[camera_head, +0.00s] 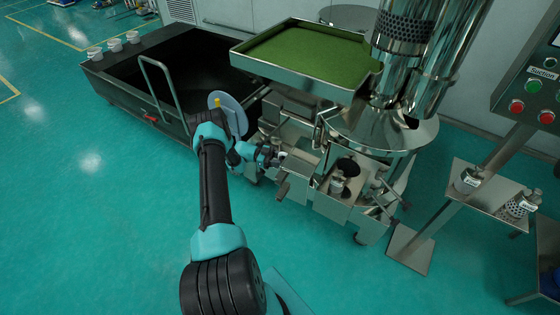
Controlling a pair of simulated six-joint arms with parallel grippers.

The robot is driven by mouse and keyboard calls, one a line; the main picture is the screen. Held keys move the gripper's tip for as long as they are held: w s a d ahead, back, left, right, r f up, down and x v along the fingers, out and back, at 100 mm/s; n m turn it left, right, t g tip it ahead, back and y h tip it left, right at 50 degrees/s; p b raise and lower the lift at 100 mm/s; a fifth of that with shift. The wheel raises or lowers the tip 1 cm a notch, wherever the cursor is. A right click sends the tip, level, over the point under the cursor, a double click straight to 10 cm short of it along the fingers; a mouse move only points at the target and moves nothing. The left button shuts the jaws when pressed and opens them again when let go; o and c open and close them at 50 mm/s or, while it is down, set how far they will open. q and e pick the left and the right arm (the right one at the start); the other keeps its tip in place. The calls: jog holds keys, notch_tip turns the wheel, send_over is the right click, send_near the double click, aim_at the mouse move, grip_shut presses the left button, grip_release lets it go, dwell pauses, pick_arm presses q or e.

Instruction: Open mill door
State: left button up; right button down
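The shiny steel mill (375,140) stands right of centre, with a green-filled tray (315,55) on top. Its lower front has boxy steel parts (330,203), a dark opening (346,167) and a handle-like piece (283,190). Which part is the door is hard to tell. One arm, seemingly my left, rises from the bottom and bends right. My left gripper (280,158) is at the mill's left side, close to its metal parts. Whether it touches them, and whether its small fingers are open, cannot be told. My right gripper is not in view.
A black open-top cart (120,78) with a metal handle and white cups stands at the upper left. A control panel (535,90) with buttons and a steel stand (470,190) with small parts are at the right. Green floor is clear at the lower left.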

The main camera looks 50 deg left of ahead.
pick_arm(q)
jog(key=v, duration=1.7)
jog(key=shift+a, duration=0.2)
